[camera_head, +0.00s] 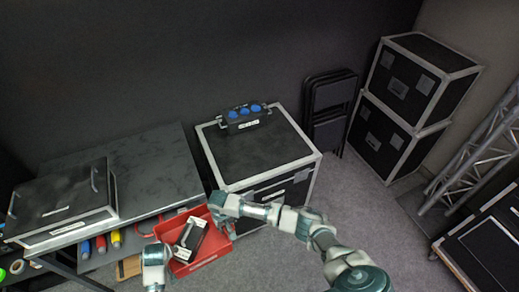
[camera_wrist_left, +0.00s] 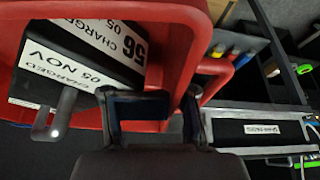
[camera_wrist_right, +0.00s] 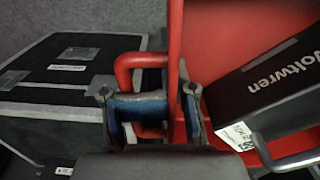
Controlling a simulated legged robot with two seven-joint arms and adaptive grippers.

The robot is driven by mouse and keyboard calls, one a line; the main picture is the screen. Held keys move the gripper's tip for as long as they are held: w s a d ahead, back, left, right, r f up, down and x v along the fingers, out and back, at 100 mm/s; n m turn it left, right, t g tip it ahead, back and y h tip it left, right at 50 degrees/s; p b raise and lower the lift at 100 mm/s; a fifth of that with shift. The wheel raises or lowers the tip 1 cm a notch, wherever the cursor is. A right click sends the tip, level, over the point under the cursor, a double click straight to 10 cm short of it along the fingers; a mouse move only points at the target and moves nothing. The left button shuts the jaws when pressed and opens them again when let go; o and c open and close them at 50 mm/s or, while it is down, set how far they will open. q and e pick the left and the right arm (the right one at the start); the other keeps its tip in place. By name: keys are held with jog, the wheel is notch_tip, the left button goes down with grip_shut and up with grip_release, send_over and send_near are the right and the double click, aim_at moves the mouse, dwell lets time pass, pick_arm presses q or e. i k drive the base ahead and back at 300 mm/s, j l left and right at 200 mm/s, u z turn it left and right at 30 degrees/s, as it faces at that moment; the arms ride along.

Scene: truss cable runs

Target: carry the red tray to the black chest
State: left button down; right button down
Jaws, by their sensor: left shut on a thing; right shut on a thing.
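The red tray (camera_head: 207,262) is in front of the gap between the table and the black chest (camera_head: 232,165), held by both grippers. A black box with white labels (camera_head: 189,236) lies in it; its print shows in the left wrist view (camera_wrist_left: 70,65) and right wrist view (camera_wrist_right: 265,85). My left gripper (camera_head: 157,257) is shut on the tray's near left side; the red wall (camera_wrist_left: 185,45) passes by its fingers. My right gripper (camera_head: 222,207) is shut on the tray's right side, at the red wall (camera_wrist_right: 175,45) and handle. The exact finger contact is partly hidden.
A black box with blue sockets (camera_head: 244,116) stands on the chest's back edge; the chest top in front is bare. A dark table (camera_head: 150,165) with a flat case (camera_head: 62,203) is left. Stacked cases (camera_head: 400,120), folded chairs (camera_head: 328,105) and truss (camera_head: 480,160) are right.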

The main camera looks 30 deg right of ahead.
aim_at(262, 151)
jog(key=i+l+z, duration=0.2)
jog(key=l+z, duration=0.25)
jog(key=i+l+z, duration=0.2)
jog(key=z, duration=0.25)
jog(key=i+l+z, duration=0.4)
jog(key=i+l+u, duration=0.1)
jog(key=u, duration=0.2)
jog(key=i+l+u, duration=0.25)
jog(key=i+u, duration=0.25)
jog(key=i+l+u, duration=0.15)
jog(key=i+u, duration=0.15)
